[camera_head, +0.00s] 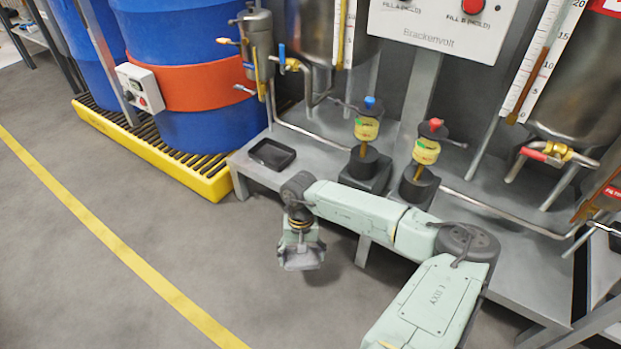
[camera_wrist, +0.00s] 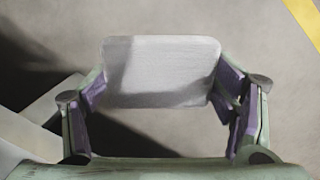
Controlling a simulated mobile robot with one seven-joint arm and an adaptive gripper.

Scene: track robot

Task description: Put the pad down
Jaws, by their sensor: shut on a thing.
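A light grey, roughly rectangular pad (camera_wrist: 160,68) is between the fingers of my gripper (camera_wrist: 160,92) in the wrist view. The fingers, with purple inner faces, are shut on its left and right sides. In the head view my gripper (camera_head: 301,258) hangs downward over the grey floor, in front of the metal bench. The pad's outline is hard to tell from the gripper there.
The metal bench (camera_head: 243,165) carries a shallow black tray (camera_head: 271,153) and two valve stations with blue (camera_head: 369,102) and red (camera_head: 435,125) tops. Blue drums (camera_head: 185,75) stand on a yellow pallet (camera_head: 150,160). A yellow line (camera_head: 110,238) crosses the open floor.

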